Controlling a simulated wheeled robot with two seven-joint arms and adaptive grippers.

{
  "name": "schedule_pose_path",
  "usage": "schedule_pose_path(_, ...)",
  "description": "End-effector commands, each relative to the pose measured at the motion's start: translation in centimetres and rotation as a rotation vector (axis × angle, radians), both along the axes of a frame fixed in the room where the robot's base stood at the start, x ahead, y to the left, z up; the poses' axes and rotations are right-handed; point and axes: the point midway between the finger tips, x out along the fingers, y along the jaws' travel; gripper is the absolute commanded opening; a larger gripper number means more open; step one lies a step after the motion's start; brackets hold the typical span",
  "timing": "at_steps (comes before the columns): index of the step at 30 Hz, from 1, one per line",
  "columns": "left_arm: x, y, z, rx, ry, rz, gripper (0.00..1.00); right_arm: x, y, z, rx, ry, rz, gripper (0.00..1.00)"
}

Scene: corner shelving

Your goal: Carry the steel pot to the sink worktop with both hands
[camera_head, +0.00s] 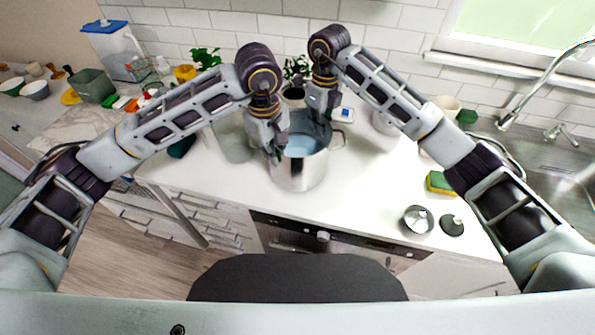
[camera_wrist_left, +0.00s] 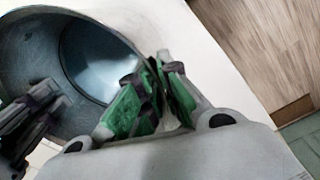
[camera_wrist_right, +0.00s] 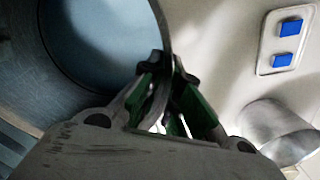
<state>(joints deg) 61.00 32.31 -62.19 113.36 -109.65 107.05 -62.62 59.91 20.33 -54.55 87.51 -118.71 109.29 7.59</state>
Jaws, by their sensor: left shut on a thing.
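The steel pot (camera_head: 297,172) is upright over the white worktop in front of me; I cannot tell whether its base touches the surface. Its inside looks pale blue, and it also fills the left side of both wrist views (camera_wrist_left: 88,60) (camera_wrist_right: 100,40). My left gripper (camera_head: 276,152) is shut on the pot's rim at its left side. My right gripper (camera_head: 328,115) is at the far right of the rim, with its fingers on either side of the pot wall in the right wrist view (camera_wrist_right: 166,62); how firmly they close is unclear. The sink (camera_head: 550,155) is at the right.
A green-yellow sponge (camera_head: 440,184), a metal lid (camera_head: 418,219) and a dark round piece (camera_head: 452,225) lie on the worktop to the right. White worktop is clear between pot and sponge.

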Motion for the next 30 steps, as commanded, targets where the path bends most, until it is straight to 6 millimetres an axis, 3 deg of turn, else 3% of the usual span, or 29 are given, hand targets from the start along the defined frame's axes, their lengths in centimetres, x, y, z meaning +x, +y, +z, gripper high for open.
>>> schedule_pose_path(1, 0.8, 0.6, 0.2, 0.005, -0.015, 0.025, 0.0, -0.3, -0.2, -0.2, -0.006, 0.009, 0.01, 0.0)
schedule_pose_path(22, 0.8, 0.6, -0.9, 0.005, -0.015, 0.025, 0.0, -0.3, -0.2, -1.2, -0.006, 0.009, 0.01, 0.0)
schedule_pose_path(23, 0.7, 0.6, -1.0, 0.007, -0.012, 0.025, 0.1, -0.3, -0.2, -1.4, -0.008, 0.012, 0.01, 0.08)
schedule_pose_path(27, 0.5, 0.4, -1.0, 0.005, -0.009, 0.018, 0.28, -0.3, -0.2, -1.3, -0.007, 0.01, 0.007, 0.26)
schedule_pose_path(30, 0.4, 0.3, -1.0, 0.005, -0.007, 0.013, 0.28, -0.2, -0.1, -1.2, -0.006, 0.008, 0.005, 0.27)
